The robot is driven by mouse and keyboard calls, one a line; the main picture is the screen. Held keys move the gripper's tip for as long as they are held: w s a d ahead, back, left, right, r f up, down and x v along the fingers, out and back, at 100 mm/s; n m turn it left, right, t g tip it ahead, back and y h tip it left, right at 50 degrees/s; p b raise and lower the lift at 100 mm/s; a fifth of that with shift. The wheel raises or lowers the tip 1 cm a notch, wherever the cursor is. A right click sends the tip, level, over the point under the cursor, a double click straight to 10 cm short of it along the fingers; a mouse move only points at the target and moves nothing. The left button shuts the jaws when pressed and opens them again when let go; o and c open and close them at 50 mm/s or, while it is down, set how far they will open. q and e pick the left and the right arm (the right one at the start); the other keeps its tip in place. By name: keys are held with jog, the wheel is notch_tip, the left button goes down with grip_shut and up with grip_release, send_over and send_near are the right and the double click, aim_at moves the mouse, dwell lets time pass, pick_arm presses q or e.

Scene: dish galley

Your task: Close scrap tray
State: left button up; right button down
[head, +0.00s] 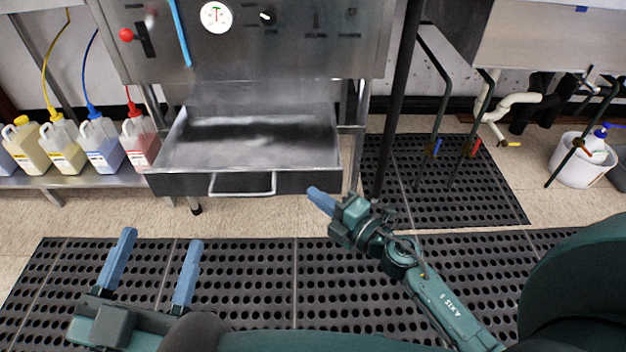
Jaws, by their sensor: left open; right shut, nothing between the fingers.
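The scrap tray (200,181) is a grey metal drawer under the steel dish machine (330,45). It is pulled out toward me, and its empty-looking inside shows. A pale bar handle (243,192) is on its dark front face. My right gripper (320,200) is shut and empty.
Several chemical jugs (100,147) stand on a low steel shelf (90,181) left of the tray. A dark post (397,100) rises right of the tray. Black perforated mats (270,270) cover the floor in front. A white bucket (580,165) stands at the far right.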

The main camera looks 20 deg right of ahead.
aim_at(299, 170)
jog(key=w+b, duration=0.1)
jog(key=w, duration=0.3)
jog(key=shift+w, duration=0.1)
jog(key=shift+w+d, duration=0.25)
jog(key=shift+w, duration=0.3)
pick_arm(q)
jog(key=shift+w+a+r+m+t+h, duration=0.1)
jog(key=shift+w+r+m+t+h, duration=0.15)
jog(key=shift+r, duration=0.25)
jog(key=shift+w+a+r+m+t+h, duration=0.1)
jog(key=shift+r+m+t+h, duration=0.05)
jog(key=shift+r+m+h, duration=0.3)
